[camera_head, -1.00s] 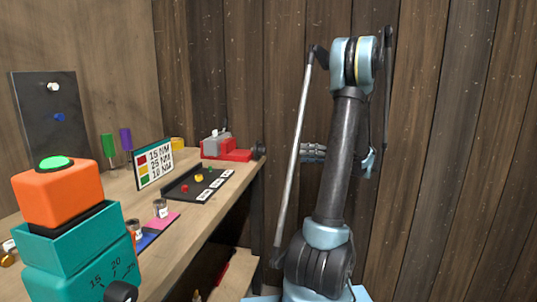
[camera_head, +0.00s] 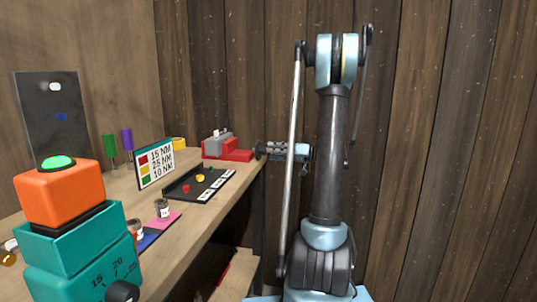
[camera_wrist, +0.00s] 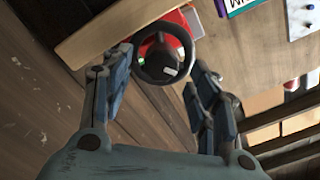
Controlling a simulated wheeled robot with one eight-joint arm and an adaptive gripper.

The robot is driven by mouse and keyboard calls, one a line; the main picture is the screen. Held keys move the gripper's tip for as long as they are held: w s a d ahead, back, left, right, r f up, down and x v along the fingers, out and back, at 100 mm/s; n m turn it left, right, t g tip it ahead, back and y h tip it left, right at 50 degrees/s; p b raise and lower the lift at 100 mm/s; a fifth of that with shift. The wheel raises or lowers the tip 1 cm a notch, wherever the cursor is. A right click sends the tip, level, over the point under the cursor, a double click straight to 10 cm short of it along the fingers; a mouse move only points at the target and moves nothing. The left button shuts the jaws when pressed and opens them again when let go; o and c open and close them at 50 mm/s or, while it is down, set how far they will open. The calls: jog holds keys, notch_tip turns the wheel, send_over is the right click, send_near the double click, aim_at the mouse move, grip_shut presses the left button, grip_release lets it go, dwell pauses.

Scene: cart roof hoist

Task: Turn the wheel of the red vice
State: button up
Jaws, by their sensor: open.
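The red vice (camera_head: 232,152) sits at the far end of the workbench, with a grey part on top. Its dark wheel (camera_head: 260,151) faces off the bench's right edge. In the wrist view the black wheel (camera_wrist: 163,55) lies just beyond and between the fingertips, with the red vice body (camera_wrist: 180,22) behind it. My gripper (camera_wrist: 157,72) is open, one finger on each side of the wheel. Contact with the rim cannot be told. In the head view my gripper (camera_head: 268,151) reaches left to the wheel, partly covering it.
The wooden workbench (camera_head: 200,222) carries a torque sign (camera_head: 154,164), a black tray (camera_head: 198,183) with small coloured pieces, and an orange-and-teal device (camera_head: 65,215) at front left. Plank walls close off the back and right. A lower shelf lies below the bench.

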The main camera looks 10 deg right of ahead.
aim_at(262, 151)
jog(key=shift+x, duration=1.4)
jog(key=c, duration=1.1)
